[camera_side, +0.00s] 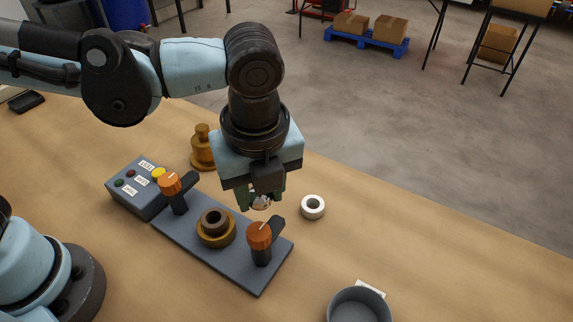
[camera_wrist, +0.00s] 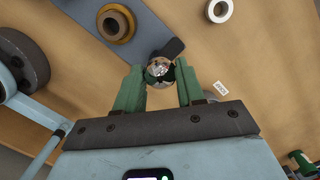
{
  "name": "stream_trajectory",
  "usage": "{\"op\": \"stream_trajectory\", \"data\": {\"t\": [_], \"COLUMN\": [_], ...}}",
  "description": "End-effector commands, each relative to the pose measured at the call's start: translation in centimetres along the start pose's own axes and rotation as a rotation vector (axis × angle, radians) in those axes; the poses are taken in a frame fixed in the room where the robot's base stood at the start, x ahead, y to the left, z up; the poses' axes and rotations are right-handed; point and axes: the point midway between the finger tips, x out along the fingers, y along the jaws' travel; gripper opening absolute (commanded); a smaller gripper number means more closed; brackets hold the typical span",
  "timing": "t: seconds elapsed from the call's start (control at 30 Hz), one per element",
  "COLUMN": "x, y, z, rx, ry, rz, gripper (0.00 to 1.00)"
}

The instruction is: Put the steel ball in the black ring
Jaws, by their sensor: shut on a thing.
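My gripper (camera_side: 264,200) is shut on the shiny steel ball (camera_wrist: 159,72), holding it between green fingers. In the side view the ball (camera_side: 261,203) is partly hidden by the fingers and hangs above the right part of the grey plate. A dark brown ring (camera_side: 215,217) stands in a brass-coloured round base on the plate, left of the gripper; the wrist view shows it (camera_wrist: 114,23) at upper left. It is the darkest ring I see; none looks plainly black. The ball is apart from it.
Two orange-topped levers (camera_side: 170,183) (camera_side: 259,236) stand on the plate (camera_side: 195,247), flanking the dark ring. A white ring (camera_side: 313,214) lies to the right. A grey cup (camera_side: 358,295), a button box (camera_side: 137,190) and a brass fitting (camera_side: 202,150) stand nearby.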

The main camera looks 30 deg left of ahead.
Motion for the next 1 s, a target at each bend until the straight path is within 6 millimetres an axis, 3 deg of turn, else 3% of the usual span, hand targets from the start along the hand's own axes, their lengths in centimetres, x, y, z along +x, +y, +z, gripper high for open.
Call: {"op": "stream_trajectory", "data": {"t": [0.27, 0.8, 1.0], "x": [1.8, 8.8, 9.9], "y": [-1.9, -4.9, -5.2], "z": [1.8, 10.5, 11.4], "rx": [-0.054, -0.054, -0.050], "ry": [0.000, 0.000, 0.000], "rz": [0.007, 0.006, 0.006], "gripper": [0.01, 0.01, 0.01]}}
